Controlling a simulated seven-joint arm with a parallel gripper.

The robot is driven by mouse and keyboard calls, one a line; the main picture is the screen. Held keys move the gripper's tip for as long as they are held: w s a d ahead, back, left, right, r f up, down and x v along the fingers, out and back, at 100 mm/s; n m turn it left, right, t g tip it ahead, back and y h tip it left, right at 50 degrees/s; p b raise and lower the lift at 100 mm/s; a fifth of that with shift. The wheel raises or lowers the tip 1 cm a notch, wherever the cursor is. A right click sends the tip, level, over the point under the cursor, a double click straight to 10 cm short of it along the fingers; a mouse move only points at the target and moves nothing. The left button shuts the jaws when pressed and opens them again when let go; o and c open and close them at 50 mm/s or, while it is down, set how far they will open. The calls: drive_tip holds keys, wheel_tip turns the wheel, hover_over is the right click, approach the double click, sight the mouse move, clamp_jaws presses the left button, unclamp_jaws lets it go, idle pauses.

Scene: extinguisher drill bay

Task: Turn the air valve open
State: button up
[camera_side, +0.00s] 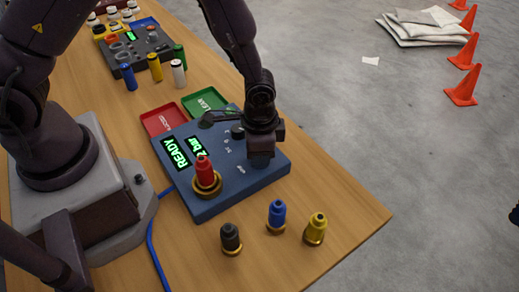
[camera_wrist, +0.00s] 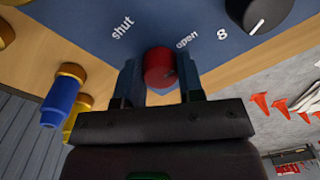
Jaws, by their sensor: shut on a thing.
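The air valve is a red round knob (camera_wrist: 158,66) on a blue panel (camera_wrist: 205,22), between the printed words "shut" and "open". In the wrist view my gripper (camera_wrist: 160,80) has one finger on each side of the knob and is shut on it. In the side view my gripper (camera_side: 261,158) reaches down onto the right part of the blue panel (camera_side: 232,198) and hides the knob. The panel's displays read "READY" and "2 bar". I cannot tell the knob's exact pointing direction.
A red fitting (camera_side: 204,172) in a brass ring stands on the panel. Black (camera_side: 231,238), blue (camera_side: 277,214) and yellow (camera_side: 315,229) fittings stand in front. Red (camera_side: 162,119) and green (camera_side: 204,101) trays lie behind. A black dial (camera_wrist: 268,12) is near the knob.

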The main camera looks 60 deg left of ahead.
drive_tip(key=shift+m, duration=0.4)
drive_tip(key=o, duration=0.9)
drive_tip(key=shift+o, duration=0.2)
wheel_tip(320, 180, up, 13)
drive_tip(key=shift+s+d, duration=0.15)
drive_tip(key=shift+d, duration=0.1)
drive_tip(key=s+a+r+n+t, duration=0.2)
drive_tip(key=s+a+r, duration=0.3)
drive_tip(key=r, duration=0.4)
drive_tip(key=s+a+r+n+t, duration=0.3)
drive_tip(key=s+a+r+n, duration=0.2)
drive_tip(key=s+r, duration=0.3)
drive_tip(key=shift+s+r+h, duration=0.25)
drive_tip(key=shift+r+h, duration=0.05)
drive_tip(key=shift+r, duration=0.05)
